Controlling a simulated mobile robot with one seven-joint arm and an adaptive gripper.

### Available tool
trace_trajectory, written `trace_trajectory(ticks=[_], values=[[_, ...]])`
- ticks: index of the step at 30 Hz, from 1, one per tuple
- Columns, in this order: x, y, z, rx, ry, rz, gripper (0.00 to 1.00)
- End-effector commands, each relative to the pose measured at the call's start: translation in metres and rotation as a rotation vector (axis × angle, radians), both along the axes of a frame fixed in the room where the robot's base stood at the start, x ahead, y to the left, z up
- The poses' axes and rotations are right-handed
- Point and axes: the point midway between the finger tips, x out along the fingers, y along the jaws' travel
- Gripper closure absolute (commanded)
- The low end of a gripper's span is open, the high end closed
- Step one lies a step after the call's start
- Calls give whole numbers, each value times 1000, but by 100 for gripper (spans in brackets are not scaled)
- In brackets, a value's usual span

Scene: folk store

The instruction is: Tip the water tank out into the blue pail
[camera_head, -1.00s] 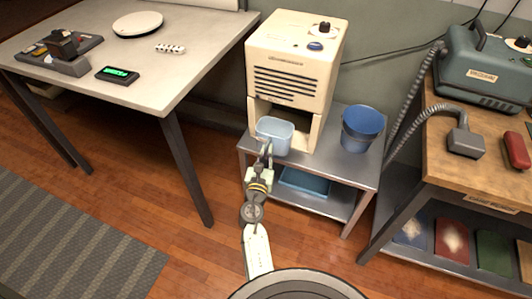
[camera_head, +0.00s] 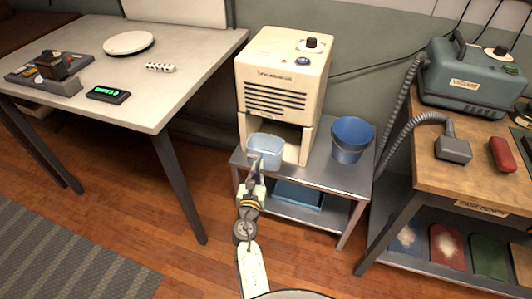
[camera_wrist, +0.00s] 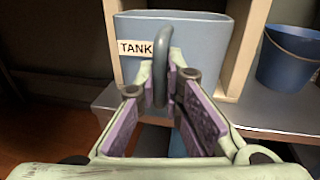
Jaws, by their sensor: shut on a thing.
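The water tank (camera_head: 266,150) is a pale blue open-topped box at the lower front of the cream dehumidifier. In the wrist view the tank (camera_wrist: 205,45) carries a "TANK" label and a grey loop handle on its front. My gripper (camera_head: 257,168) is shut on that handle (camera_wrist: 161,65), with its purple-padded fingers on either side of it. The tank looks upright; how far it is out of its bay is hard to tell. The blue pail (camera_head: 351,140) stands to the right on the same metal stand, and also shows in the wrist view (camera_wrist: 289,57). The tank's contents are hidden.
The cream dehumidifier (camera_head: 284,80) stands on the grey metal stand (camera_head: 330,178), with a blue bin (camera_head: 299,194) on its lower shelf. A grey table (camera_head: 175,100) is at left. A wooden bench (camera_head: 475,180) with a teal vacuum (camera_head: 475,85) and hose is at right.

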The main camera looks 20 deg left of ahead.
Motion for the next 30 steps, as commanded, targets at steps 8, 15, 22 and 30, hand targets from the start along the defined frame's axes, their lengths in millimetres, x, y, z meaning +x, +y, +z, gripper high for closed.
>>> trace_trajectory(ticks=[8, 15, 22, 30], values=[[0, 0, 24, 0, -2, 0, 100], [0, 0, 43, 3, -4, -2, 100], [0, 0, 59, 0, -2, -1, 100], [0, 0, 61, 0, -1, 0, 100]])
